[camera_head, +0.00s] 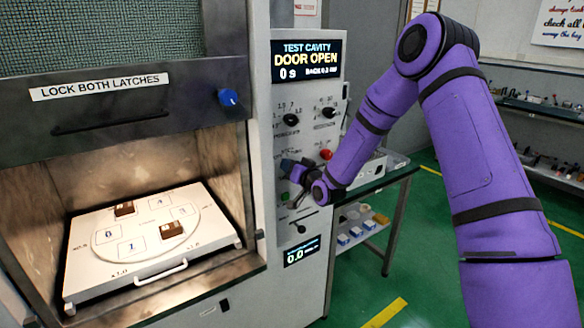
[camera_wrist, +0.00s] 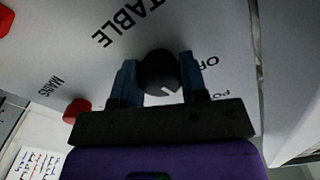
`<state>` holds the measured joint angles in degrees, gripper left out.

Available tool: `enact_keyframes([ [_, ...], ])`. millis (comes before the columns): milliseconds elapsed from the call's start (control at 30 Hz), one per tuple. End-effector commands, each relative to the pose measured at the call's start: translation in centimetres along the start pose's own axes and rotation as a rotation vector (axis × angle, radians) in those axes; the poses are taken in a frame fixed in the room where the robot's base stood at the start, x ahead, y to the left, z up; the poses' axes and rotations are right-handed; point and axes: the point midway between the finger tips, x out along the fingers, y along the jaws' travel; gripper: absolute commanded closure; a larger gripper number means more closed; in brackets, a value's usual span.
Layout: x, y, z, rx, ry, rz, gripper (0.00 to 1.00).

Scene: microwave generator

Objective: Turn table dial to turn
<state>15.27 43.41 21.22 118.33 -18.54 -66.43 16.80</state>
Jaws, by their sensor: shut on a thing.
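The table dial (camera_wrist: 157,70) is a round black knob with a white mark, on a grey panel beside the printed word TABLE. In the wrist view its white mark points to the lower right, and partly hidden lettering sits to its right. My gripper (camera_wrist: 158,78) has one blue finger on each side of the dial and is shut on it. In the head view my gripper (camera_head: 289,178) is at the lower part of the control panel (camera_head: 283,222) and hides the dial. The turntable (camera_head: 146,215) sits on a white tray in the open cavity, with two brown blocks on it.
The display (camera_head: 306,60) reads DOOR OPEN and 0 s. Other black knobs (camera_head: 291,119) and a red button (camera_head: 326,154) are above my gripper. A red knob (camera_wrist: 77,109) is left of my fingers in the wrist view. A side table (camera_head: 375,180) stands behind my arm.

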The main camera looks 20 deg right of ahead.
Motion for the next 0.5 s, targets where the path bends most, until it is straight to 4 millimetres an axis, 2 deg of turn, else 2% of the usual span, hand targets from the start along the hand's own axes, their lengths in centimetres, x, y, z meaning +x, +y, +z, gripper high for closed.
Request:
enact_keyframes([
  [500,-0.05,0.19,-0.02,0.491,0.001,0.003,0.84],
])
